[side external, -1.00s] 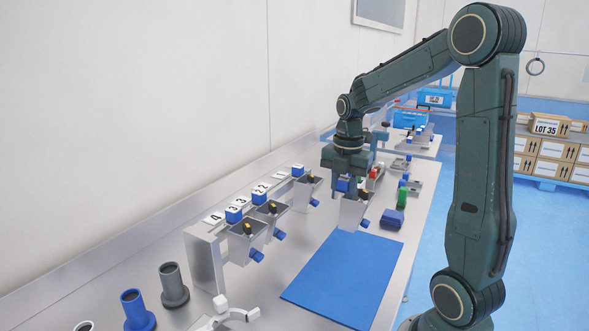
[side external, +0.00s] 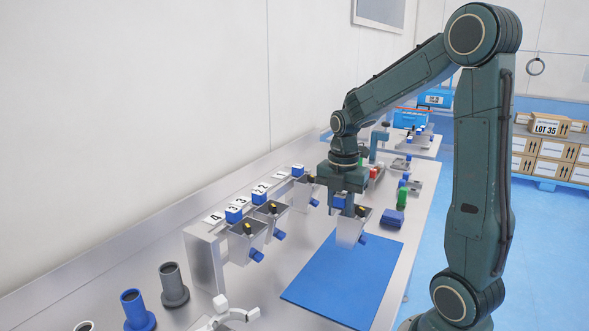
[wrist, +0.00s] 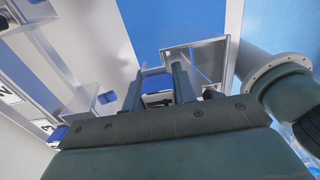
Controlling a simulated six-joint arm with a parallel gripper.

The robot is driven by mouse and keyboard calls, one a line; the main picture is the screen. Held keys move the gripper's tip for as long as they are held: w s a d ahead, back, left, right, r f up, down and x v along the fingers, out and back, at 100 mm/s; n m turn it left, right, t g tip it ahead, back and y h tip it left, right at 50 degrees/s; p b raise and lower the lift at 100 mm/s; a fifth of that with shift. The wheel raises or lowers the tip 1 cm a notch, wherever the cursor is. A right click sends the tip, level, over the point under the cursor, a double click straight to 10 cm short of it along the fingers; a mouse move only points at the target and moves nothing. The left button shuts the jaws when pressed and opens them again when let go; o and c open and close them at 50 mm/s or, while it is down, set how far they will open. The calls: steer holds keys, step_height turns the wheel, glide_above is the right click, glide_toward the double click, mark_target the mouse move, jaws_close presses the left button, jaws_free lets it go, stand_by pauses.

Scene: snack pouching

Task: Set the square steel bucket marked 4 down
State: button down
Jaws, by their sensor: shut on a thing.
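My gripper (side external: 340,207) is shut on the blue block of a square steel bucket (side external: 349,232). The bucket hangs roughly upright over the far end of the blue mat (side external: 340,277), with a blue spout low on its right side. I cannot tell for sure whether its base touches the mat. In the wrist view, the two fingers of my gripper (wrist: 157,84) stand either side of the blue block, and the bucket's square rim (wrist: 167,57) shows beyond them. The number on the held bucket cannot be read.
A steel rack (side external: 203,261) at left carries number plates, with an open place by the plate marked 4 (side external: 213,218). Several steel buckets (side external: 240,247) hang along it. A dark blue pouch (side external: 392,218) lies right of the held bucket. The near mat is clear.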

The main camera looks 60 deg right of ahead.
mark_target(341, 195)
steer(key=shift+f, duration=0.2)
steer(key=shift+f, duration=3.15)
steer(key=shift+f, duration=0.6)
steer(key=c, duration=1)
jaws_free()
steer(key=shift+c, duration=0.2)
step_height(341, 195, up, 14)
steer(key=shift+f, duration=0.1)
steer(key=shift+a, duration=0.1)
